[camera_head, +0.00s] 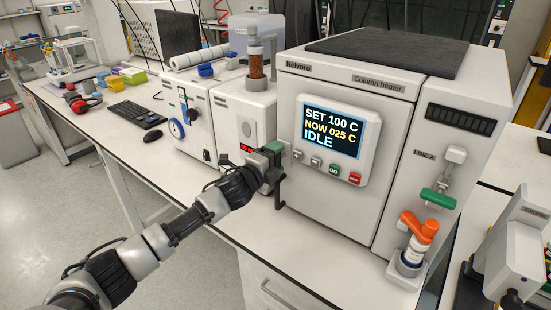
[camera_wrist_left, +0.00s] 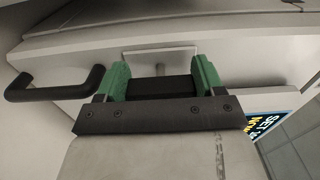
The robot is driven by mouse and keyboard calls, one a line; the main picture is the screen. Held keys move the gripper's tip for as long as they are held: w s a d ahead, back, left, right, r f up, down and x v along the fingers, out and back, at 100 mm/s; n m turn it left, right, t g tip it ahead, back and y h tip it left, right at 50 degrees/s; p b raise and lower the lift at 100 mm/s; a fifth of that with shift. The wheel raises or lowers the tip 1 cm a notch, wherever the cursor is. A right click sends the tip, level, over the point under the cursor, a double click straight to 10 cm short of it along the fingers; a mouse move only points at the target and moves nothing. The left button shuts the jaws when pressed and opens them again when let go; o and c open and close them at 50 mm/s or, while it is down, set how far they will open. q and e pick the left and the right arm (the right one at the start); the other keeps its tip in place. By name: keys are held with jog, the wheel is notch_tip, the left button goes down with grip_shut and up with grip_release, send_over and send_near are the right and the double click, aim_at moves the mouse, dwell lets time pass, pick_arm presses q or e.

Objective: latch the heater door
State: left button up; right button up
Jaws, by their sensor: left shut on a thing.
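The column heater (camera_head: 345,75) is a white box with a dark top. Its front door (camera_head: 300,90) carries a screen (camera_head: 333,131) reading SET 100 C, NOW 025 C, IDLE. The door looks flush with the body; a small gap cannot be ruled out. My left gripper (camera_head: 273,153) is at the door's left edge. In the left wrist view its green fingers (camera_wrist_left: 162,78) are shut on a black latch piece (camera_wrist_left: 160,89) in front of a pale plate (camera_wrist_left: 160,55). A black bar handle (camera_wrist_left: 60,85) is beside it; it also shows in the head view (camera_head: 281,186).
White instruments (camera_head: 240,110) stand close to the left of the heater, near my left arm. A green lever (camera_head: 438,198) and an orange-handled valve (camera_head: 420,228) are at right. The bench front (camera_head: 290,225) is clear. A keyboard (camera_head: 134,113) lies farther left.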

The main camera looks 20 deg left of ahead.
dwell(0.5)
pick_arm(q)
jog(key=o, duration=0.9)
jog(key=shift+o, duration=0.2)
jog(key=b+v, duration=0.2)
jog(key=v, duration=0.8)
jog(key=shift+s, duration=0.4)
jog(key=shift+a, duration=0.1)
